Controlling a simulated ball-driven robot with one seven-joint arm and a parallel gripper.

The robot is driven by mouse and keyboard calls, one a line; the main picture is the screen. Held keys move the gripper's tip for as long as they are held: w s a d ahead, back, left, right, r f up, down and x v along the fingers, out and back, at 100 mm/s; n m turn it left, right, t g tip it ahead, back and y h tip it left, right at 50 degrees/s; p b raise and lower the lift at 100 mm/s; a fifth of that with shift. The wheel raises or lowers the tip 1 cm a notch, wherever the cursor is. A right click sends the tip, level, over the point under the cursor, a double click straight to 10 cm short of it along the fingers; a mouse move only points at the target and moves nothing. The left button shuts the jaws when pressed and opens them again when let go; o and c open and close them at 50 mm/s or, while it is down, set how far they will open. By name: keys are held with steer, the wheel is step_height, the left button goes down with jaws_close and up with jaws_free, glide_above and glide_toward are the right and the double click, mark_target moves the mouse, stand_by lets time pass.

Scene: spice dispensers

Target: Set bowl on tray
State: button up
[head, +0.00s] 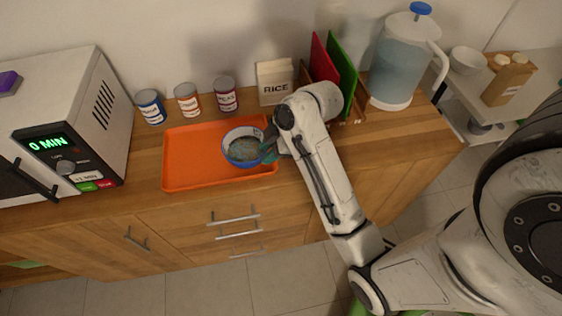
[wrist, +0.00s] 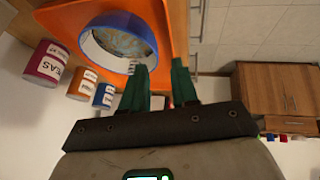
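A bowl with a blue rim and a grey-patterned inside (head: 242,150) is over the right part of the orange tray (head: 190,160) and appears to sit on it. The bowl (wrist: 95,48) and tray (wrist: 181,25) also show in the wrist view. My gripper (head: 268,150) is at the bowl's right side. In the wrist view, the green fingers of my gripper (wrist: 158,66) stand apart, with a gap between them. One fingertip overlaps the bowl's near rim and the other is outside it. I cannot tell whether either touches the bowl.
Several cans, including a blue-labelled can (head: 150,107), and a rice box (head: 274,82) stand behind the tray. A microwave (head: 75,110) is at left. Red and green boards (head: 345,70) and a water pitcher (head: 398,62) stand at right. The tray's left half is clear.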

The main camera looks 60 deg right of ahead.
steer(key=s+a+f+m+g+h, duration=0.1)
steer(key=s+a+f+m+g, duration=0.1)
steer(key=s+a+f+m, duration=0.2)
steer(key=s+a+f+m+g, duration=0.2)
steer(key=s+a+f+m, duration=0.2)
steer(key=s+a, duration=0.4)
steer(key=shift+s+m+g+h, duration=0.3)
steer(key=shift+s+g+h, duration=0.1)
steer(key=shift+s, duration=0.4)
